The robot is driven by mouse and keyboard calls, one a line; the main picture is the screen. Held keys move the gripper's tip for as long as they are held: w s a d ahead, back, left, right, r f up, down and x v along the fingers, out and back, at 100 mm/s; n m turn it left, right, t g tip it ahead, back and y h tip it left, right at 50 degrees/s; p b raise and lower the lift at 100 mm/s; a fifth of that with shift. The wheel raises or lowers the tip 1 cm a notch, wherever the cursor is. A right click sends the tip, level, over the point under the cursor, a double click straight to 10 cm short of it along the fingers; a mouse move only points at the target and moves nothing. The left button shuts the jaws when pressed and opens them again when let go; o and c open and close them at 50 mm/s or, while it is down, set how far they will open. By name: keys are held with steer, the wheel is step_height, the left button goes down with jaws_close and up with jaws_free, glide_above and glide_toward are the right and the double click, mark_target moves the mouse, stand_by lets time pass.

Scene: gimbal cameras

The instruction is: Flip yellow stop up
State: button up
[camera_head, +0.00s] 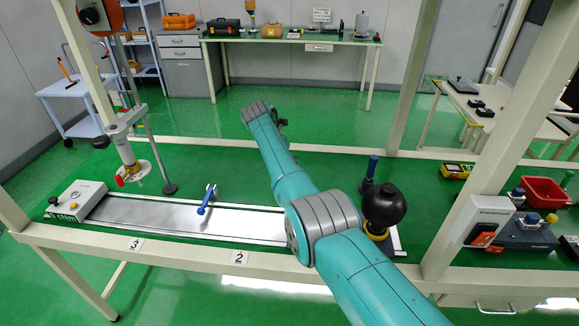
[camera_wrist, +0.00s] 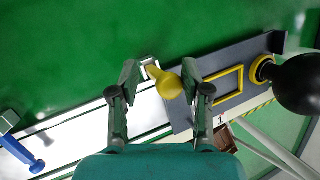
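The yellow stop (camera_wrist: 170,85) shows in the wrist view as a short lever with a rounded end. Its narrow end meets a small metal bracket at the edge of the rail (camera_wrist: 85,130). My gripper (camera_wrist: 160,76) is open, with one finger to each side of the stop. I see no clear contact, and the height between fingers and stop cannot be told. In the head view my arm hides the stop, and only a small dark part of my gripper (camera_head: 282,122) shows behind the wrist.
A blue stop (camera_head: 207,200) stands on the rail (camera_head: 150,211) to the left. A black ball knob (camera_head: 383,205) stands right of my arm, near a yellow frame (camera_wrist: 222,85) on a grey plate. Frame posts (camera_head: 478,130) stand at the sides.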

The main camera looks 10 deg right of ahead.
steer(key=shift+d+r, duration=0.1)
steer(key=shift+d, duration=0.05)
steer(key=shift+r, duration=0.1)
steer(key=v, duration=1.1)
steer(key=shift+a+r, duration=0.25)
steer(key=shift+r, duration=0.05)
steer(key=shift+s, duration=0.1)
